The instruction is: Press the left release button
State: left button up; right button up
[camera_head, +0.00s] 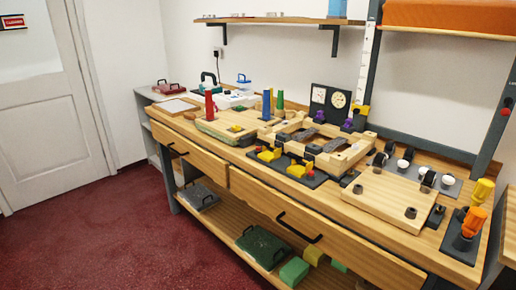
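Neither of my grippers shows in the head view. No part is plainly marked as the left release button, and I cannot tell which one it is. A light wooden frame (343,161) with grey pieces inside sits mid-counter. Two yellow pieces on dark bases stand at its front, a left one (269,155) and a right one (300,169). Two purple knobs (319,116) (347,125) stand behind the frame. A grey strip (455,187) to the right carries several white round parts (405,164) with black pieces.
The wooden counter (240,173) has drawers and a lower shelf. A flat board (390,196) with dark knobs lies right, beside orange and yellow handles (474,221). A dial panel (329,102) stands behind. Red floor is open in front.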

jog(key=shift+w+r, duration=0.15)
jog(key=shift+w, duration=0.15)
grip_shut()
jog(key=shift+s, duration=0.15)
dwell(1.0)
